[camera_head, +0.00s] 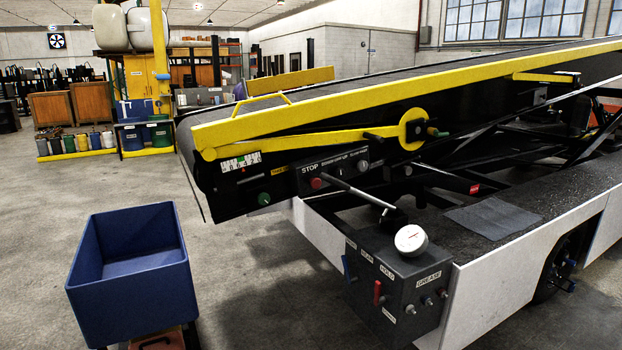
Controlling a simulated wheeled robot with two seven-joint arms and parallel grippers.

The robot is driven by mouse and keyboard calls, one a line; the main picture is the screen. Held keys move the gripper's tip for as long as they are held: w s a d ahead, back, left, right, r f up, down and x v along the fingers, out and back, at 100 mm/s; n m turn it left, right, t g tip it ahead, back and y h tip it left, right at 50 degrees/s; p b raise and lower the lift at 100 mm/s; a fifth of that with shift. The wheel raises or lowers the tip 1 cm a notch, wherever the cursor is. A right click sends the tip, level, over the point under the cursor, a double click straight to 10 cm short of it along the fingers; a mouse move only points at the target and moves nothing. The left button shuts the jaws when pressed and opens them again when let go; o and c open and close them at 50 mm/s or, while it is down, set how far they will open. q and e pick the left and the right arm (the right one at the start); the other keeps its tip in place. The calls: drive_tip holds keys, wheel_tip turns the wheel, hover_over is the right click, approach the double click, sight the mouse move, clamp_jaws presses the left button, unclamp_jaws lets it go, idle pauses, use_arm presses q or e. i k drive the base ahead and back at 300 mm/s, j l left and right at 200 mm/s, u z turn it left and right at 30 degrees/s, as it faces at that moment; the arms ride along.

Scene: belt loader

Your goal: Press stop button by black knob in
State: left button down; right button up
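A red stop button (316,183) sits on a black control panel (335,171) on the side of the belt loader, below a white STOP label (309,168). A small dark knob or switch (340,171) is to its right on the same panel, and a light grey round knob (362,166) is farther right. A grey lever rod (358,192) runs from just beside the red button down to the right. Whether the button is pressed in cannot be told. Neither of my grippers is in view.
A green button (264,199) is left of the panel. A blue bin (130,300) is at front left. The yellow-railed conveyor (400,92) slopes up right. Floor between is clear.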

sight(316, 183)
drive_tip(key=i+l+u, duration=0.1)
drive_tip(key=i, duration=0.4)
drive_tip(key=i+l, duration=0.3)
drive_tip(key=i, duration=0.15)
drive_tip(key=i+l+u, duration=0.15)
drive_tip(key=i, duration=0.3)
drive_tip(key=i+l, duration=0.3)
drive_tip(key=i, duration=0.2)
drive_tip(key=u, duration=0.05)
